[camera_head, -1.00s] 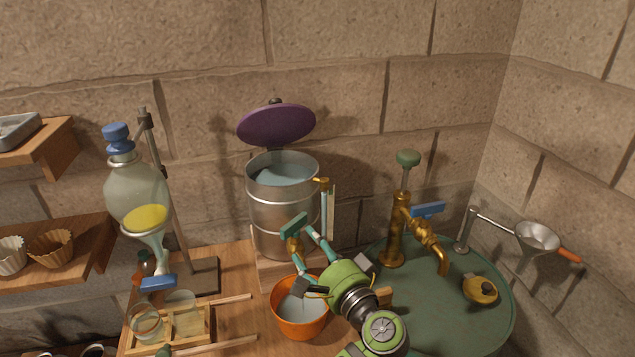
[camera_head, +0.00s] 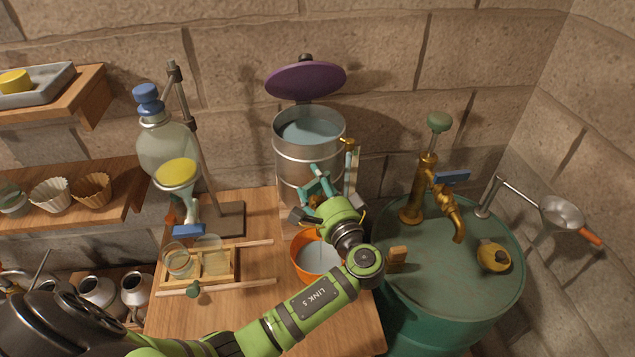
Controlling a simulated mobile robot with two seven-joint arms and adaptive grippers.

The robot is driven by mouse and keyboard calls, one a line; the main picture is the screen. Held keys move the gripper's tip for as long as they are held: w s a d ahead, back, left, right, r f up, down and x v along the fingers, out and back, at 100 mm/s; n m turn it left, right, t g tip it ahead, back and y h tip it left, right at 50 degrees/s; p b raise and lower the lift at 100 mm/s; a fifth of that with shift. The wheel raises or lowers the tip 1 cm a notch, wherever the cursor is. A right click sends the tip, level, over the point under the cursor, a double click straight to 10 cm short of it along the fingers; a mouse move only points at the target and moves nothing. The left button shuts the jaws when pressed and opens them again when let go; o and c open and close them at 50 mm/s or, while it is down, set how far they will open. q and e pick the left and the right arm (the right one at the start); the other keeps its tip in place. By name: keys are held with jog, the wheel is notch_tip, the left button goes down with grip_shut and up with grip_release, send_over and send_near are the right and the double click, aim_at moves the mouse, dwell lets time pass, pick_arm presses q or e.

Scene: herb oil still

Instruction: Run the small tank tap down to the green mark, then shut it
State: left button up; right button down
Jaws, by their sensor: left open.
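The small tank (camera_head: 297,157) is a metal cylinder, its purple lid (camera_head: 306,80) raised and water (camera_head: 310,129) inside. A narrow upright gauge (camera_head: 353,170) stands at its right side; I cannot make out a green mark on it. The tank's tap has a teal handle (camera_head: 318,184) low on the front, partly hidden by my left gripper (camera_head: 328,206). The gripper is open, close in front of the tap; I cannot tell whether it touches. An orange bucket (camera_head: 301,262) with greyish liquid stands below, partly behind the gripper and arm. No stream is visible. My right gripper is out of view.
A green drum (camera_head: 455,280) with a brass tap (camera_head: 445,200) stands right. A glass flask (camera_head: 165,148) on a stand and a wooden rack (camera_head: 195,278) with glass jars are left. A funnel (camera_head: 562,213) is far right.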

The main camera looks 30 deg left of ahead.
pick_arm(q)
jog(key=c, duration=1.2)
jog(key=shift+o, duration=0.2)
jog(key=shift+s, duration=0.1)
jog(key=m+t+h+p, duration=0.1)
jog(key=m+t+h, duration=0.2)
jog(key=h, duration=0.1)
jog(key=shift+r+m+t, duration=0.1)
jog(key=shift+m+t, duration=0.2)
jog(key=shift+m+t+h, duration=0.6)
jog(key=shift+m+h, duration=0.35)
jog(key=shift+h, duration=0.45)
jog(key=shift+m+t+h, duration=0.6)
jog(key=shift+m+h, duration=0.35)
jog(key=shift+h, duration=0.75)
jog(key=o, duration=1.2)
jog(key=shift+c, duration=0.2)
jog(key=v, duration=1.2)
